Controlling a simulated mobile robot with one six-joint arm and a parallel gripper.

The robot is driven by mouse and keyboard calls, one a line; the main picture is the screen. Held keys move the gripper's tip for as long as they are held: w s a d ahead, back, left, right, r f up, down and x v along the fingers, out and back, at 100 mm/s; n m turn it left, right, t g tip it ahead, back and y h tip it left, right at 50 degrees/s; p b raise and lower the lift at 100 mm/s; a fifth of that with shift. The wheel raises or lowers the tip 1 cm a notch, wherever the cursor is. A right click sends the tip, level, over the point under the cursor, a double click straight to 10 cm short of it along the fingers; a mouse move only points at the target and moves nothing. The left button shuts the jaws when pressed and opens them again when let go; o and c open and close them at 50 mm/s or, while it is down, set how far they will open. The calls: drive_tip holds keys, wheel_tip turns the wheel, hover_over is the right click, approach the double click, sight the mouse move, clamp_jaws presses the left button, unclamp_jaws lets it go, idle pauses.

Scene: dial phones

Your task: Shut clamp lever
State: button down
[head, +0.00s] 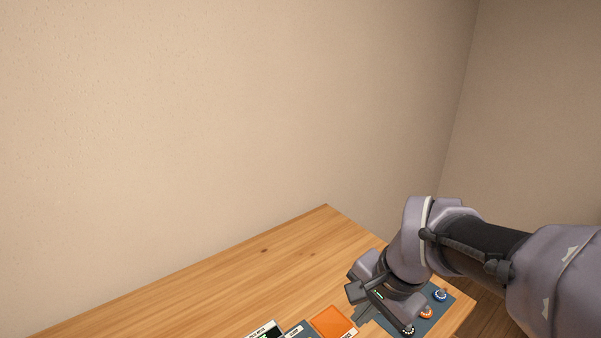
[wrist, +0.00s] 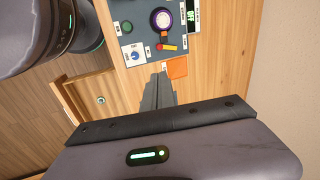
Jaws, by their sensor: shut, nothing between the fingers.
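I cannot tell for sure which part is the clamp lever. In the head view my gripper (head: 363,313) is low over the table beside the orange square (head: 333,321). The bar is not visible there.
The wooden table (head: 270,265) is clear toward the back. A blue knob (head: 440,295) and an orange knob (head: 425,312) sit on a panel beside my arm. A display with green digits (wrist: 193,14) stands beyond the purple knob. A plain wall (head: 200,120) rises behind the table.

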drive_tip(key=s+a+r+n+t, duration=0.25)
drive_tip(key=s+n, duration=0.35)
drive_tip(key=s, duration=0.6)
drive_tip(key=w+d+f+m+g+p, duration=0.1)
drive_tip(key=w+d+f+m+g, duration=0.2)
drive_tip(key=w, duration=0.7)
drive_tip(key=w+f+m+g+p, duration=0.15)
drive_tip(key=w+f, duration=0.35)
drive_tip(key=w, duration=0.6)
drive_tip(key=f+g+b, duration=0.1)
drive_tip(key=f, duration=0.6)
drive_tip(key=w+f+m+g+b, duration=0.1)
drive_tip(key=f+b, duration=0.1)
drive_tip(key=f, duration=0.5)
drive_tip(key=w+f+b, duration=0.1)
drive_tip(key=f+b, duration=0.1)
drive_tip(key=f, duration=0.4)
drive_tip(key=shift+a+f+m+g, duration=0.25)
drive_tip(key=shift+a+f+g, duration=0.15)
drive_tip(key=s+a, duration=0.2)
drive_tip(key=shift+s+a+r+b, duration=0.1)
drive_tip(key=shift+a+r+b, duration=0.2)
drive_tip(key=shift+a+b, duration=0.1)
drive_tip(key=shift+a, duration=0.1)
drive_tip(key=shift+s+r, duration=0.1)
